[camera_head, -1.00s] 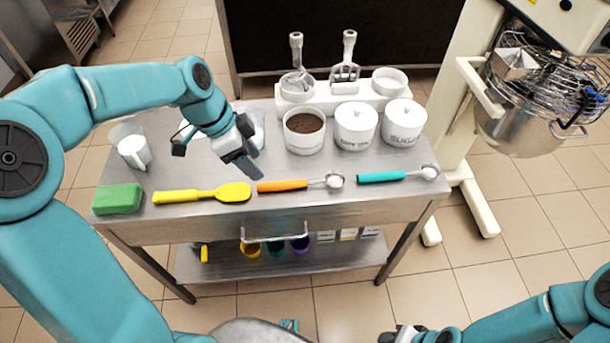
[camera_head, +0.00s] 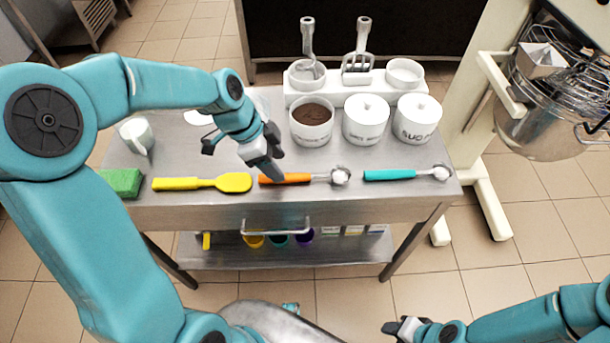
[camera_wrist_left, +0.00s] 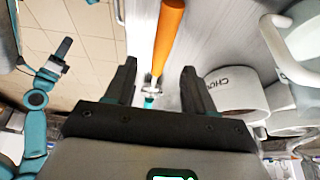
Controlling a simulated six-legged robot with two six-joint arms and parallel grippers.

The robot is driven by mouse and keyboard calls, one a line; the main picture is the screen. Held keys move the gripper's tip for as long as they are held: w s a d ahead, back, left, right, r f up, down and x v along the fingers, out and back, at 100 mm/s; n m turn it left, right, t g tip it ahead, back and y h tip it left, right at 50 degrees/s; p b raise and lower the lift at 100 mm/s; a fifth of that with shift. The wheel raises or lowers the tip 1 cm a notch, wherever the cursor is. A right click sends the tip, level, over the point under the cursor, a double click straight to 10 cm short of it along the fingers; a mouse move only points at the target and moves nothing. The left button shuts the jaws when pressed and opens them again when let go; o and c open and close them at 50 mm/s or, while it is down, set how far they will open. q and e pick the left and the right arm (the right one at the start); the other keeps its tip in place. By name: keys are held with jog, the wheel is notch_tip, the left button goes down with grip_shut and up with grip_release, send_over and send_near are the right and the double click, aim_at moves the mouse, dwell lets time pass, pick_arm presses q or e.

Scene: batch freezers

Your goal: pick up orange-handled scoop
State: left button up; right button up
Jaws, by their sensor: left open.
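The orange-handled scoop (camera_head: 294,178) lies on the metal table near its front edge, with its bowl end to the right. My left gripper (camera_head: 273,172) is at the scoop's handle in the head view and covers part of it. In the left wrist view the orange handle (camera_wrist_left: 168,38) runs between and beyond the fingers of my left gripper (camera_wrist_left: 160,80), which are apart and not closed on it. My right gripper (camera_head: 402,328) is low at the right, away from the table; its fingers are too small to judge.
A yellow spatula (camera_head: 205,183) and green sponge (camera_head: 122,182) lie left of the scoop. A teal-handled scoop (camera_head: 395,175) lies to the right. A brown-filled container (camera_head: 311,122) and lidded white jars (camera_head: 366,120) stand behind. A mixer bowl (camera_head: 545,125) is at far right.

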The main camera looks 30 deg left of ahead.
aim_at(287, 175)
pick_arm(q)
jog(key=shift+x, duration=2.55)
jog(key=shift+w+f, duration=0.1)
grip_shut()
